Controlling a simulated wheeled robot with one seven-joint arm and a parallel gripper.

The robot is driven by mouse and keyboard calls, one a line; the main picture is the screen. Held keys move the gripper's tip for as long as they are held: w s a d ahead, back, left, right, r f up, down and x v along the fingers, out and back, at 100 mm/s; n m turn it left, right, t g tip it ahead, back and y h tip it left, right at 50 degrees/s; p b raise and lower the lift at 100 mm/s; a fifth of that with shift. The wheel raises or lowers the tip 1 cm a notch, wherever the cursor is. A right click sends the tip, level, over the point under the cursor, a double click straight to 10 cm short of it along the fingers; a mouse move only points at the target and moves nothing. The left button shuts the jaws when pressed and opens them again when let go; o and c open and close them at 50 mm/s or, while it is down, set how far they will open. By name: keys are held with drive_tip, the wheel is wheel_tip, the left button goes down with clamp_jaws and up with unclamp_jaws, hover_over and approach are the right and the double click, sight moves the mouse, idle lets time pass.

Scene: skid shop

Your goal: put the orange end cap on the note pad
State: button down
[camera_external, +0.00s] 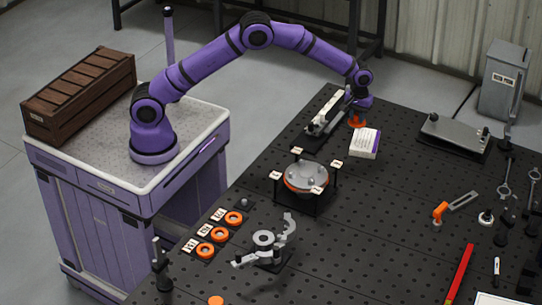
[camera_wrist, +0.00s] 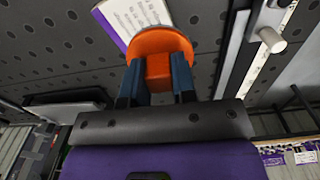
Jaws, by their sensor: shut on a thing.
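The orange end cap (camera_wrist: 160,45) is a round disc with a square block on it. My gripper (camera_wrist: 157,78) is shut on the block, with one finger on each side. In the external view the orange end cap (camera_external: 357,121) shows below my gripper (camera_external: 358,108), near the far left side of the black table. The note pad (camera_external: 364,143) is white with purple edges and lies on the table just below and right of the cap in that view. In the wrist view the note pad (camera_wrist: 132,18) is partly hidden behind the cap. I cannot tell the gap between them.
A long grey rail device (camera_external: 325,113) stands close left of my gripper. A round fixture with labelled posts (camera_external: 306,178) is nearer the camera. A grey plate (camera_external: 453,135) lies to the right. The table right of the pad is clear.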

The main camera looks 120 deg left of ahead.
sight(355, 141)
wheel_tip(355, 141, down, 8)
drive_tip(key=shift+r, duration=0.15)
idle(0.4)
drive_tip(key=c, duration=0.9)
unclamp_jaws()
wheel_tip(355, 141, up, 12)
drive_tip(key=shift+f, duration=0.1)
